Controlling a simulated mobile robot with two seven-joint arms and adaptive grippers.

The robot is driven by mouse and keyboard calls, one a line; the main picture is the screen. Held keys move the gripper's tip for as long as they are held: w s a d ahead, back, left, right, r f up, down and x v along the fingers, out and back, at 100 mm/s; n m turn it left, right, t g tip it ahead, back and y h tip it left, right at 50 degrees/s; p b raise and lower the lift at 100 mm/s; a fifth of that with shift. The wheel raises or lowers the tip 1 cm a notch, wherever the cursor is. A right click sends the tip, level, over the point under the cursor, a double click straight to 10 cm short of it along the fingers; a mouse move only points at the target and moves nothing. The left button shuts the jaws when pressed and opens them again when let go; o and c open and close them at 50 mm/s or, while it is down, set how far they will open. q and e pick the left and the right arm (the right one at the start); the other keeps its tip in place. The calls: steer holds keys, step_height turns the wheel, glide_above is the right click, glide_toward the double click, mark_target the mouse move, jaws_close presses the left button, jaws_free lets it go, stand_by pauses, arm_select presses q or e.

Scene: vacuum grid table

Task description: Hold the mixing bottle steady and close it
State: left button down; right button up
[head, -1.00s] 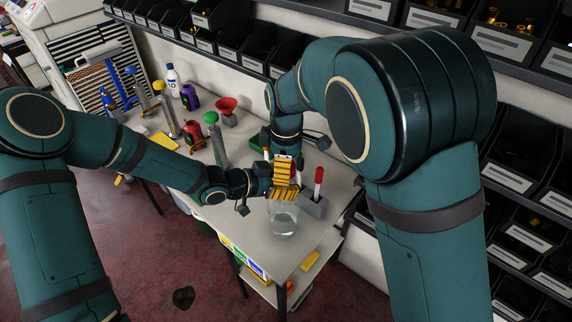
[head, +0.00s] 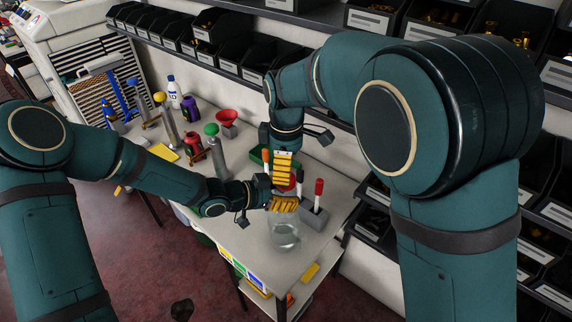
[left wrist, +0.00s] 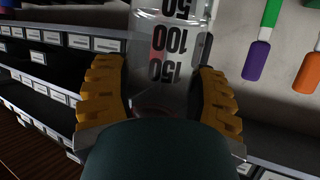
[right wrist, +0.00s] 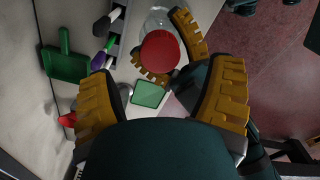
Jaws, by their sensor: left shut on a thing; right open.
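The clear mixing bottle (head: 284,236) stands upright near the table's front right corner. My left gripper (head: 285,204) is shut around its upper part. In the left wrist view, the bottle (left wrist: 166,45) is between the yellow fingers and shows black volume marks. A red cap (right wrist: 160,50) is at the bottle's top in the right wrist view; whether it is fully seated cannot be told. My right gripper (right wrist: 165,80) is open, pointing down at the cap, with no finger touching it. In the head view its fingers hide part of the cap.
A grey holder (head: 314,220) with a red-tipped tool stands close right of the bottle. A red funnel (head: 227,117), a green-topped cylinder (head: 213,150) and other bottles stand further left. Shelves of black bins line the wall. A green scoop (right wrist: 65,62) lies nearby.

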steer(key=shift+r+n, duration=1.5)
steer(key=shift+r, duration=0.25)
steer(key=shift+f, duration=4.05)
steer(key=c, duration=1.3)
steer(key=shift+c, duration=0.2)
